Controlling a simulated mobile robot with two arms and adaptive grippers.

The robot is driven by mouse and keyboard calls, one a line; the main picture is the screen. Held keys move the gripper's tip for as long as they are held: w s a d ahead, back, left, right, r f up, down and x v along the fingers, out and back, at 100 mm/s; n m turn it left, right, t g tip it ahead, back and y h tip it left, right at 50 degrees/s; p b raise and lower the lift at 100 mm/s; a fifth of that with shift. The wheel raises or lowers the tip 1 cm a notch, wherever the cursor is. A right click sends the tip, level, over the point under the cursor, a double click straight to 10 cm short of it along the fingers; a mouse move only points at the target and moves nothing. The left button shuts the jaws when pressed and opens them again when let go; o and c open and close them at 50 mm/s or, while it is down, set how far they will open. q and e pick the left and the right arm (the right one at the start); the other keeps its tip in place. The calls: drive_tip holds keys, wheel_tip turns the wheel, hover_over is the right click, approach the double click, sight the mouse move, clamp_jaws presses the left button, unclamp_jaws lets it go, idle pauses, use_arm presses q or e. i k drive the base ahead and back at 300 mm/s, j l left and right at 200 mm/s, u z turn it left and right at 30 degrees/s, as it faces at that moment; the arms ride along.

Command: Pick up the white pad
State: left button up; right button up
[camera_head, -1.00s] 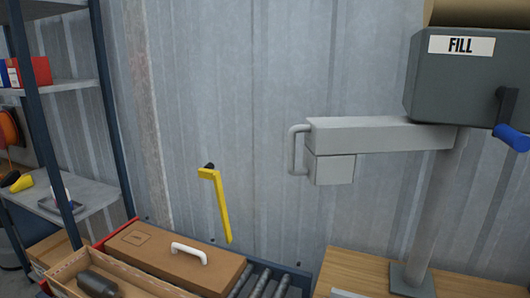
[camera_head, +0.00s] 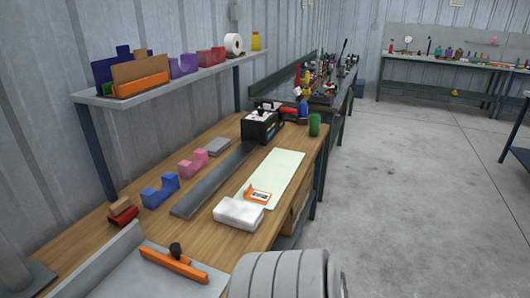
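The white pad (camera_head: 239,214) lies on the wooden workbench (camera_head: 150,227), near its right edge. It looks like a thick, soft, folded block. It sits just in front of a pale green sheet (camera_head: 281,174) and an orange-framed card (camera_head: 258,196). Nothing touches it from above. Neither of my grippers shows in the head view.
Blue (camera_head: 160,191) and pink (camera_head: 193,164) cradles and a long grey bar (camera_head: 222,180) lie left of the pad. A ribbed grey cylinder (camera_head: 285,274) stands at the front. A wall shelf (camera_head: 180,72) hangs above. Open concrete floor (camera_head: 420,180) lies to the right.

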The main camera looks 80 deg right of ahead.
sight(237, 214)
drive_tip(key=j+z, duration=0.2)
drive_tip(key=z, duration=1.8)
drive_tip(key=l, duration=0.1)
